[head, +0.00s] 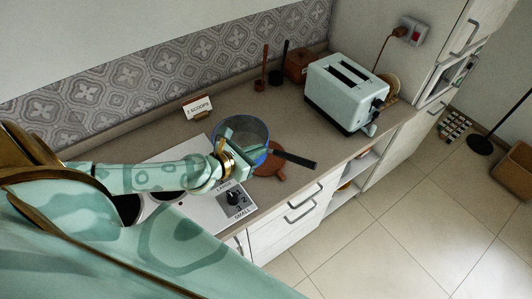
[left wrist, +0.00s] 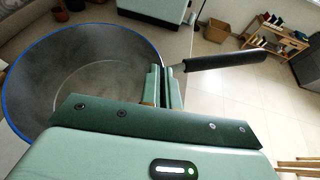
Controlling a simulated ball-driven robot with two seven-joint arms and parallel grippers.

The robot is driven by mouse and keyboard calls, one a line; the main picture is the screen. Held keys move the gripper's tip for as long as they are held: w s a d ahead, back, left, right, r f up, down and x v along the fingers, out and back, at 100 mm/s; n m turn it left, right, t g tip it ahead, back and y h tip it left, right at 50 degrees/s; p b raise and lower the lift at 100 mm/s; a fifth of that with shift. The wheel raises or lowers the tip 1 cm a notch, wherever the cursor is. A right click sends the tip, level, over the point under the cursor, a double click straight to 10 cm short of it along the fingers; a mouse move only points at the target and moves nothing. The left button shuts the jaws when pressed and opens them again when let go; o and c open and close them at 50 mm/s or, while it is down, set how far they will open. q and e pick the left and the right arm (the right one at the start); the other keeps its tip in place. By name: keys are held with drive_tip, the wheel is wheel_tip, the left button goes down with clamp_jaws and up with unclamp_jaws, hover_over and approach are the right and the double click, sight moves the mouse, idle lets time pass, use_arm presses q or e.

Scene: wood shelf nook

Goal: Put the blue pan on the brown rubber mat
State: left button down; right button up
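The blue pan (head: 243,127) has a blue rim, a grey inside and a long black handle pointing right. In the left wrist view the pan (left wrist: 85,75) fills the left side. My left gripper (head: 264,155) is shut on the base of its handle, and the fingers (left wrist: 164,88) are close together there. The brown rubber mat (head: 272,170) lies on the counter below the gripper and handle, partly hidden by them. I cannot tell the pan's exact height above the counter. My right gripper is not in view.
A white hob panel (head: 228,208) with a knob lies left of the mat. A pale toaster (head: 345,95) stands to the right. A small sign (head: 197,106) and brown utensil holders (head: 262,84) stand along the wall. Counter behind the pan is clear.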

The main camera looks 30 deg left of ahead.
use_arm(q)
drive_tip(key=w+f, duration=0.2)
drive_tip(key=w+f+b, duration=0.1)
drive_tip(key=w+f, duration=0.1)
drive_tip(key=w+a+f+b, duration=0.1)
drive_tip(key=w+f, duration=0.1)
drive_tip(key=shift+w+f+b, duration=0.15)
drive_tip(key=shift+f+b, duration=0.25)
drive_tip(key=shift+f, duration=0.5)
drive_tip(key=shift+w+f+b, duration=0.15)
drive_tip(key=shift+f+b, duration=0.25)
drive_tip(key=shift+f, duration=0.5)
drive_tip(key=shift+f, duration=0.15)
drive_tip(key=c, duration=1.6)
unclamp_jaws()
drive_tip(key=shift+s, duration=0.1)
drive_tip(key=v, duration=1.2)
